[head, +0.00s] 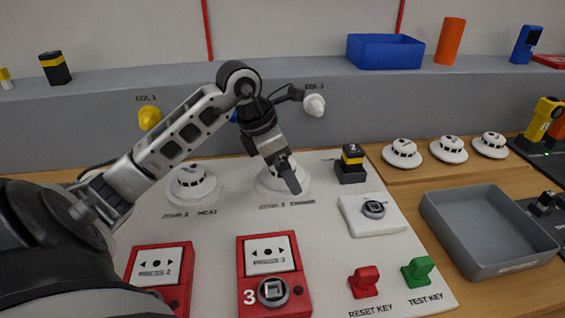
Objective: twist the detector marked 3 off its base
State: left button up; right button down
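The white round detector (265,187) sits on the pale board behind a label that seems to read zone 3. My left gripper (291,184) reaches down over it from above, with its fingers in front of the detector's middle and hiding part of it. The fingers line up in this view, so their gap does not show. I cannot tell whether they touch the detector. The detector looks upright and seated on its base. My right gripper is not in view.
Another detector (191,183) stands to the left. Red call points (272,252), red and green keys (417,270) and a black-yellow block (351,165) are on the board. Several spare detectors (448,148) and an empty grey tray (488,230) are at right. A ledge runs behind.

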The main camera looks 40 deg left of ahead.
pick_arm(q)
jog(key=c, duration=0.9)
jog(key=shift+n+y, duration=0.3)
jog(key=shift+n, duration=0.7)
jog(key=shift+n, duration=0.5)
jog(key=shift+n+t+y, duration=0.3)
jog(key=shift+n+y, duration=0.1)
jog(key=shift+n, duration=0.1)
jog(key=shift+n+y, duration=0.4)
jog(key=shift+n, duration=0.5)
